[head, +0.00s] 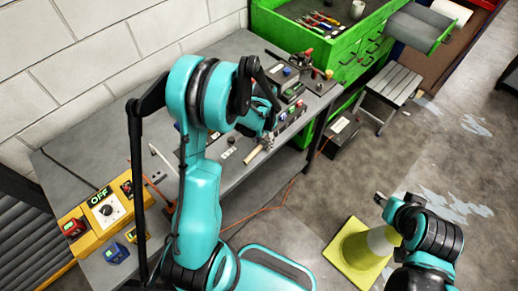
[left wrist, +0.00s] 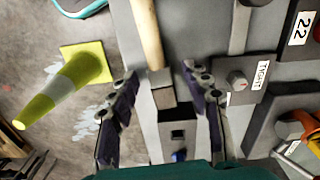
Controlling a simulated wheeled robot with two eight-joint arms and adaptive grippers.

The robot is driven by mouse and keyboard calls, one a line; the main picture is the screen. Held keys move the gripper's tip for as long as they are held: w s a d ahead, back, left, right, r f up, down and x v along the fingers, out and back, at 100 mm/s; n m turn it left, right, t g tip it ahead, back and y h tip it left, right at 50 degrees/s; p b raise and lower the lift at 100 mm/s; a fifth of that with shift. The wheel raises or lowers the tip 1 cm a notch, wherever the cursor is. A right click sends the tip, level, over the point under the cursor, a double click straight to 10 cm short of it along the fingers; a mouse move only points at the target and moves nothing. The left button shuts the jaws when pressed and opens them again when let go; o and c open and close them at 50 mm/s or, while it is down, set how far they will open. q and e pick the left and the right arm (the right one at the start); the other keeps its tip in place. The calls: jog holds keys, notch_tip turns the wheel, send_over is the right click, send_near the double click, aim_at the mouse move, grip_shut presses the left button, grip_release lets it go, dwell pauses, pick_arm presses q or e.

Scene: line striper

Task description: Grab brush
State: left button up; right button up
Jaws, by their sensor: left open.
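The brush (left wrist: 147,35) has a pale wooden handle and a darker block-like end, and lies at the edge of the grey workbench. In the head view its handle (head: 254,154) shows just beyond my left arm. My left gripper (left wrist: 160,78) is open, with one finger on each side of the brush's block end in the left wrist view; I cannot tell whether they touch it. In the head view my left gripper (head: 268,130) is partly hidden by its own arm. My right gripper (head: 382,200) is at the lower right, away from the bench, and its fingers are unclear.
The workbench (head: 238,45) carries switch boxes, including a yellow OFF panel (head: 103,208). A green tool cabinet (head: 345,65) and a stool (head: 393,83) stand at the back. A yellow-and-white cone (head: 358,250) stands on the floor near my right arm. An orange cable crosses the floor.

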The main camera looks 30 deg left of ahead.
pick_arm(q)
jog(key=shift+f, duration=0.1)
jog(key=shift+c, duration=0.3)
grip_shut()
